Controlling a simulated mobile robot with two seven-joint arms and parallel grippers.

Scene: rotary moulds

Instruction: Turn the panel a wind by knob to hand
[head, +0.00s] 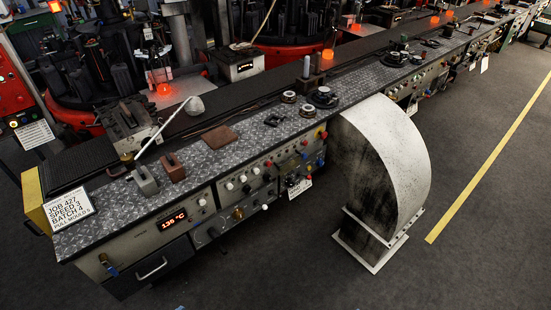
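The front of a long metal bench carries a grey control panel (222,204) with several small knobs. White knobs (229,186) sit in its upper row, with a red knob (268,163) to their right. A brass-coloured knob (238,214) sits lower down. To the right is another panel section with a black knob (291,181), a red knob (322,134) and a blue knob (320,162). The lettering by the knobs is too small to read, so I cannot tell which is the wind-by knob or its setting. Neither gripper is in view.
A curved white chute (405,150) stands on the floor right of these panels. A drawer handle (151,268) sticks out at the bench's near end, below a red temperature display (173,218). Blocks and rings lie on the tread-plate top.

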